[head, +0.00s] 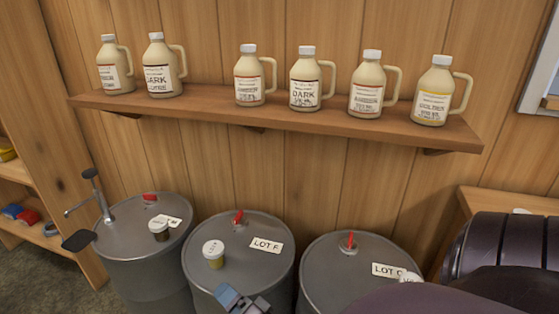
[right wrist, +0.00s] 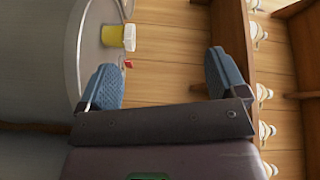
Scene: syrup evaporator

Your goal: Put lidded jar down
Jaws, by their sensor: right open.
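A lidded jar (head: 214,254) with a white lid and amber contents stands upright on the middle grey drum (head: 262,228). A jar with yellow contents (right wrist: 117,37) also shows on a drum top in the right wrist view, beyond my fingers. My right gripper (head: 242,300) is at the bottom edge of the head view, in front of the middle drum and apart from the jar. In the right wrist view my right gripper (right wrist: 162,80) has its two blue fingers wide apart with nothing between them. My left gripper is not in view.
A darker lidded jar (head: 159,230) stands on the left drum (head: 130,252), beside a pump. The right drum (head: 330,262) carries a red-handled bung and a label; a small white-topped thing (head: 410,276) is partly hidden there. A wall shelf (head: 290,118) holds several jugs.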

